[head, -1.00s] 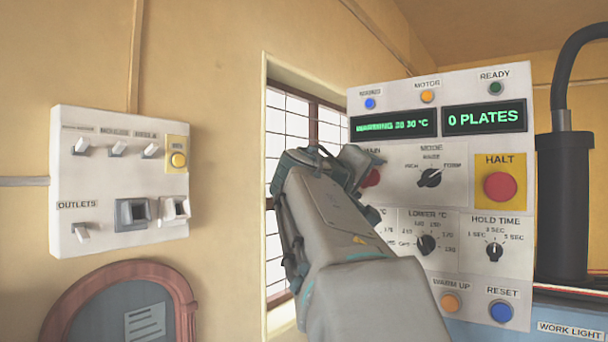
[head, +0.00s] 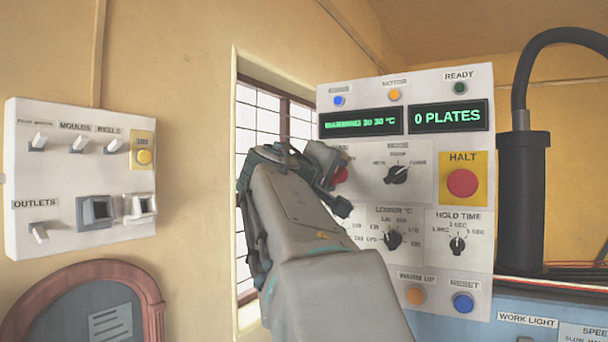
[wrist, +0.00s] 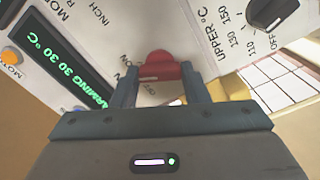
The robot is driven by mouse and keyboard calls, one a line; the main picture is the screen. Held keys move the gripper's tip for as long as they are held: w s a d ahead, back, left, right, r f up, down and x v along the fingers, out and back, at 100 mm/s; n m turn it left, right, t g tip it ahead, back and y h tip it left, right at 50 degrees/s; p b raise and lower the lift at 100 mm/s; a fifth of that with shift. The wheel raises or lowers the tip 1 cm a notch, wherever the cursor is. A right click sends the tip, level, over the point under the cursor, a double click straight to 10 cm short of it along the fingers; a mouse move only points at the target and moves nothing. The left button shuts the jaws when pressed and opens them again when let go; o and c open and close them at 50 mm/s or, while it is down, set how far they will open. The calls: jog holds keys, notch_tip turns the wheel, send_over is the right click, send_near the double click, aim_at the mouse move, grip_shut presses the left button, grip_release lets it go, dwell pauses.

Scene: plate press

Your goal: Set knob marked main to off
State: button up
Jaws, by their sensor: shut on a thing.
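The main knob is red; it shows in the wrist view (wrist: 160,66) between my gripper's fingers and as a small red part in the head view (head: 340,175). My gripper (wrist: 158,82) is shut on this knob, with one finger on each side. In the head view my gripper (head: 330,178) reaches the left side of the control panel (head: 420,275) and covers most of the knob and its label. A piece of "ON" and "OFF" lettering shows beside the knob in the wrist view, partly hidden. The knob's exact pointing direction is hard to tell.
The panel also carries a mode knob (head: 397,173), a lower °C knob (head: 392,238), a hold time knob (head: 457,245) and a red halt button (head: 462,183). A wall switch box (head: 70,180) hangs at left. A black column (head: 522,200) stands at right.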

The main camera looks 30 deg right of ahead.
jog(key=n+p, duration=0.4)
jog(key=n, duration=0.8)
jog(key=shift+n, duration=0.3)
dwell(0.4)
jog(key=o, duration=1)
jog(key=b+v, duration=0.3)
jog(key=v, duration=1.1)
jog(key=shift+b, duration=0.4)
jog(key=shift+d, duration=0.1)
